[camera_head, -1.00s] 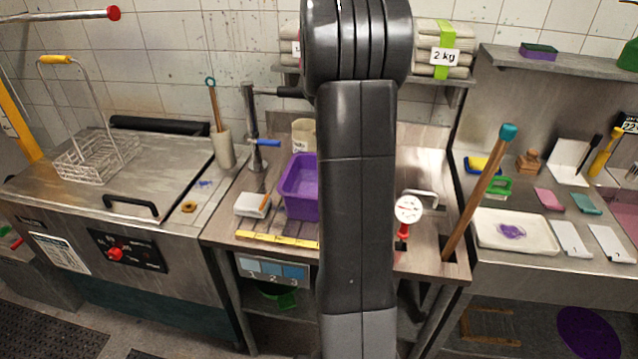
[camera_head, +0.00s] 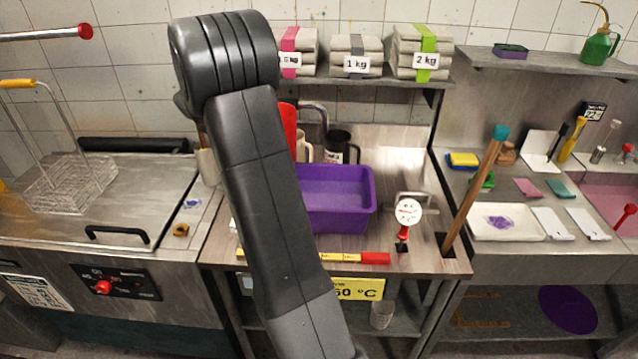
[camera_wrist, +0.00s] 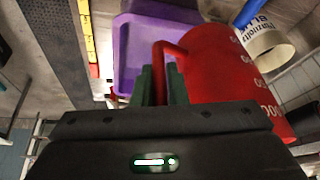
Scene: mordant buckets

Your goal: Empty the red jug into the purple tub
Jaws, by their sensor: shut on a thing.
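The red jug (camera_wrist: 225,75) fills the right of the wrist view, with pale marks on its side. My gripper (camera_wrist: 161,82) has its green fingers around the jug's handle. In the head view my arm hides the gripper and most of the jug; a red strip of the jug (camera_head: 289,125) shows beside the arm, above the back of the tub. The purple tub (camera_head: 338,213) stands on the middle worktop, its left part hidden by my arm. In the wrist view the tub (camera_wrist: 128,50) lies beyond the fingers, left of the jug. The jug's contents are hidden and its tilt is unclear.
A black mug (camera_head: 342,147) and a cream jug (camera_head: 304,147) stand behind the tub. A dial gauge (camera_head: 408,212) and a leaning wooden pole (camera_head: 475,190) are to its right. A yellow and red strip (camera_head: 345,257) lies along the front. Weighed bags (camera_head: 355,60) sit on the shelf above.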

